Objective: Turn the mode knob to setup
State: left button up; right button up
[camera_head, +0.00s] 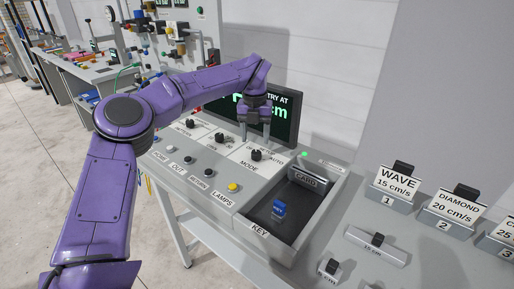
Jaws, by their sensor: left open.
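The mode knob (256,155) is a black knob on the grey sloped console (215,179), just above the MODE label. Part of the lettering above it is hidden by my gripper; "AUTO" shows at its right. My left gripper (256,138) points down just above and behind the mode knob in the picture. Its two fingers are apart with nothing between them. I cannot tell whether they touch the knob. My right gripper is not in view.
A screen (284,118) stands behind my gripper. Two more black knobs (220,137) sit left of the mode knob, with buttons in front, including a yellow one (233,187). A recessed tray (255,215) at right holds a blue key-like piece (278,208). Labelled blocks (395,184) stand farther right.

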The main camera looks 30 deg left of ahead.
aim_at(256, 152)
pick_arm(q)
jog(key=f, duration=0.4)
jog(key=w+f, duration=0.1)
jog(key=f, duration=0.1)
jog(key=shift+f+p, duration=0.1)
jog(key=shift+p, duration=0.25)
jog(key=shift+s, duration=0.3)
jog(key=shift+w, duration=0.1)
jog(key=c, duration=1)
jog(key=shift+c, duration=0.2)
jog(key=m+p, duration=0.2)
jog(key=m, duration=0.1)
jog(key=shift+r, duration=0.2)
jog(key=m+p, duration=0.3)
jog(key=m, duration=0.2)
jog(key=shift+m, duration=0.3)
jog(key=shift+f, duration=0.1)
